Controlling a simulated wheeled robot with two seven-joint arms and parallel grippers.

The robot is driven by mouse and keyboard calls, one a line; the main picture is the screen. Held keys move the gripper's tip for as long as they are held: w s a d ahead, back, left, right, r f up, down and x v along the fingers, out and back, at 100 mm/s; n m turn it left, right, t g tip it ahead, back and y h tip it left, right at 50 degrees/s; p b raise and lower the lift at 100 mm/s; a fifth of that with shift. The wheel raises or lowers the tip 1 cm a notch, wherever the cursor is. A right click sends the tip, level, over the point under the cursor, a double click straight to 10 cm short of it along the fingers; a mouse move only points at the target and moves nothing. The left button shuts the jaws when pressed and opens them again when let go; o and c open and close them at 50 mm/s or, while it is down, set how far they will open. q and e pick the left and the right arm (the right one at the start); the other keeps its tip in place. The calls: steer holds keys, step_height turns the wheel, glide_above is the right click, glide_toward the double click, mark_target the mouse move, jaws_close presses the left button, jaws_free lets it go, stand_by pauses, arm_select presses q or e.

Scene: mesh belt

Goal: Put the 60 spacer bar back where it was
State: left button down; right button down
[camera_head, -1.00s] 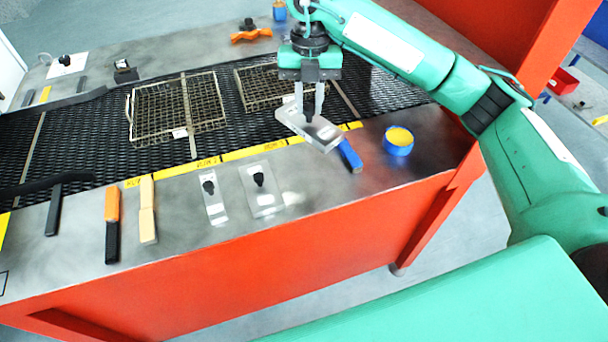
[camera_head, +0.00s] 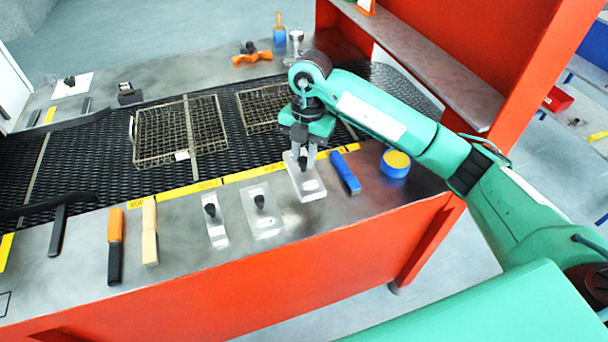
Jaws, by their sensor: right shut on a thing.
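My right gripper (camera_head: 304,160) is shut on the black knob of a flat pale metal plate (camera_head: 309,187), which I take for the 60 spacer bar; no number on it is legible. The plate is level, at or just above the steel front ledge (camera_head: 285,228), and I cannot tell if it touches. The fingers partly hide its knob. To its left on the ledge lie a similar plate (camera_head: 265,221) and a narrower one (camera_head: 216,232), each with a black knob. My left gripper is not in view.
A blue-handled tool (camera_head: 345,172) lies close right of the held plate, and a blue tub with yellow contents (camera_head: 395,165) beyond it. Behind is the black mesh belt (camera_head: 90,155) with wire racks (camera_head: 150,157). Orange-and-black (camera_head: 115,240) and cream (camera_head: 150,238) tools lie left.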

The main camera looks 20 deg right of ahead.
mark_target(304, 168)
step_height(304, 168, down, 5)
steer(key=shift+r+p, duration=0.2)
steer(key=shift+p, duration=0.25)
step_height(304, 168, down, 4)
steer(key=shift+p, duration=0.65)
steer(key=shift+f, duration=0.3)
steer(key=c, duration=1.2)
jaws_free()
steer(key=shift+r, duration=0.1)
steer(key=r+b, duration=0.1)
steer(key=r, duration=0.2)
steer(key=r+b, duration=0.2)
steer(key=r, duration=0.2)
steer(key=w+d+r+b, duration=0.1)
steer(key=r, duration=0.2)
steer(key=shift+w+r, duration=0.1)
steer(key=shift+r, duration=0.25)
steer(key=shift+d+r, duration=0.1)
steer(key=shift+r, duration=0.6)
